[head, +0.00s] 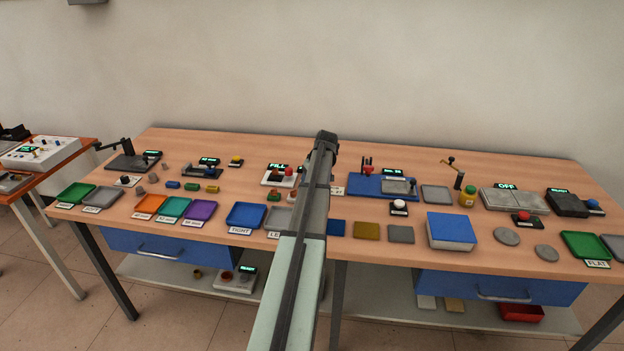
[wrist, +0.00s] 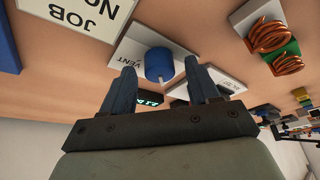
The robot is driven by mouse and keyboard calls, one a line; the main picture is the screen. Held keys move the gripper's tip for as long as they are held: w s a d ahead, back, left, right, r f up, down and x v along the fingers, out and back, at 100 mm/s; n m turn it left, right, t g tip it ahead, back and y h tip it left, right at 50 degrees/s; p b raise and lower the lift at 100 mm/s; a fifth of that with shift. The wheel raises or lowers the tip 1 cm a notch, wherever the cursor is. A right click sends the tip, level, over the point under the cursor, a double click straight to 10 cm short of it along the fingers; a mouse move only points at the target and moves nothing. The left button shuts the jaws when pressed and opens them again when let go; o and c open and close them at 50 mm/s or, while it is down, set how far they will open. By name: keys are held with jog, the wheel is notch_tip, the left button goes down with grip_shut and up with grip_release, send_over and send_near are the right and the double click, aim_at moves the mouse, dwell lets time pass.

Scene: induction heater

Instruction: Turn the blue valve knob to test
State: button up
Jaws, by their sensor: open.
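The blue valve knob (wrist: 158,66) stands on a white plate (wrist: 133,48) in the wrist view. A small white mark shows on the knob's near side, and the word VENT is on the plate beside it. More lettering on the plate's right side is too small to read surely. My gripper (wrist: 159,62) is open, with one finger to the left of the knob and one to the right. Gaps show on both sides, and I cannot tell how deep the knob sits between the fingers. In the head view my arm hides the knob and the fingertips.
Copper coils (wrist: 271,36) lie right. A green lit display (wrist: 148,98) shows between my fingers. In the head view, a FILL display (head: 277,166) and blue tray (head: 246,215) are left of my arm.

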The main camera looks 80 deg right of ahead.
jog(key=shift+r, duration=0.15)
jog(key=v, duration=1.3)
jog(key=shift+s+a+r, duration=0.2)
